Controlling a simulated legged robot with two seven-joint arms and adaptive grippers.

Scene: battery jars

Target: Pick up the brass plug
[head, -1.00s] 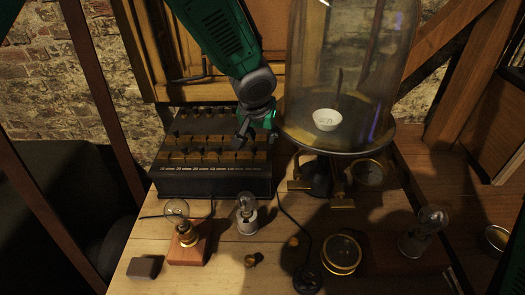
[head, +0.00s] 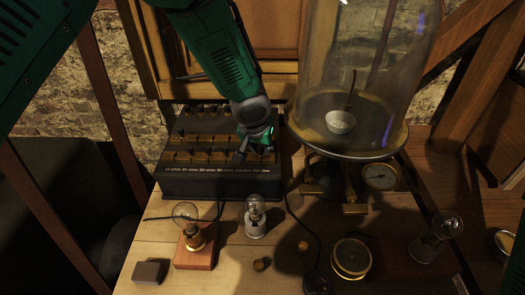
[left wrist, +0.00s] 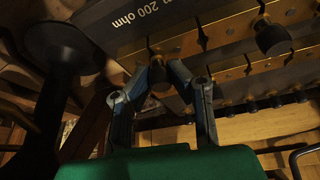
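A dark resistance box (head: 215,186) stands at the back left of the table, with rows of brass blocks and dark-headed plugs on top. My left gripper (head: 256,152) points down over the right part of these rows. In the left wrist view, my left gripper's fingertips (left wrist: 166,68) straddle one plug head (left wrist: 159,84) by the brass blocks. The fingers look apart; whether they touch the plug is not clear. The plug's brass shank is hidden. Another dark plug head (left wrist: 272,38) stands clear to the upper right. My right gripper is not in view.
A glass bell jar (head: 362,75) on a stand is close right of the gripper. The front left tabletop is partly clear.

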